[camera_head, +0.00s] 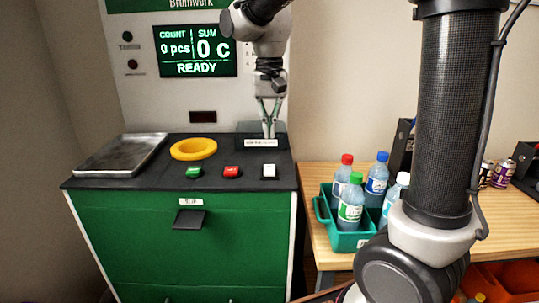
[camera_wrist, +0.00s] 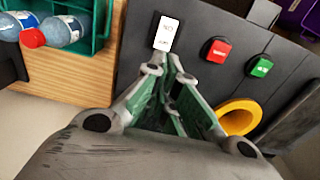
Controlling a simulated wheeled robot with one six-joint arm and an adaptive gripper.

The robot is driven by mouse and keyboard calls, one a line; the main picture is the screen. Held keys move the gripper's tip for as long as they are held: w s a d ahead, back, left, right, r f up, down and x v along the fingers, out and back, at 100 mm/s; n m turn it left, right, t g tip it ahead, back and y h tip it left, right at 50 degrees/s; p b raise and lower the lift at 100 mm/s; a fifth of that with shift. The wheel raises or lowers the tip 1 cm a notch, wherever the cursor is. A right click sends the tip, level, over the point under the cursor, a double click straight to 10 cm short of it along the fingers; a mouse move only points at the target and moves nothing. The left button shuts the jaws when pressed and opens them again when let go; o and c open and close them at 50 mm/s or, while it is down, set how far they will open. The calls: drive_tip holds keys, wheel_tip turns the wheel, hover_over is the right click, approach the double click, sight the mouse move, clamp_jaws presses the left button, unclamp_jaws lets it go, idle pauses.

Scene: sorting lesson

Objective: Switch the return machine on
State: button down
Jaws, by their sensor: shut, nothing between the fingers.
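The return machine (camera_head: 190,250) is a green cabinet with a black top and a light upright panel. Its lit screen (camera_head: 195,51) reads "0 pcs", "0 c" and "READY". A green button (camera_head: 193,172), a red button (camera_head: 231,172) and a white button (camera_head: 269,171) sit in a row along the front of the top. My gripper (camera_head: 268,135) is shut and empty, pointing down over the top's right part, behind the white button in the head view. In the wrist view its fingertips (camera_wrist: 165,62) appear close to the white button (camera_wrist: 166,33); contact cannot be told.
A yellow ring (camera_head: 193,148) and a metal tray (camera_head: 104,164) lie on the machine's top. At right, a wooden table (camera_head: 317,178) holds a teal crate (camera_head: 345,241) of bottles, with cans (camera_head: 502,174) farther right.

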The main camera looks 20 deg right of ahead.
wheel_tip(320, 180, down, 8)
idle(0.5)
drive_tip(key=shift+w+f+g, duration=0.1)
drive_tip(key=shift+f+g, duration=0.2)
drive_tip(key=shift+f, duration=0.05)
drive_tip(key=shift+r, duration=0.85)
wheel_tip(320, 180, up, 14)
drive_tip(key=w, duration=0.1)
drive_tip(key=shift+w+d, duration=0.35)
drive_tip(key=shift+w, duration=0.05)
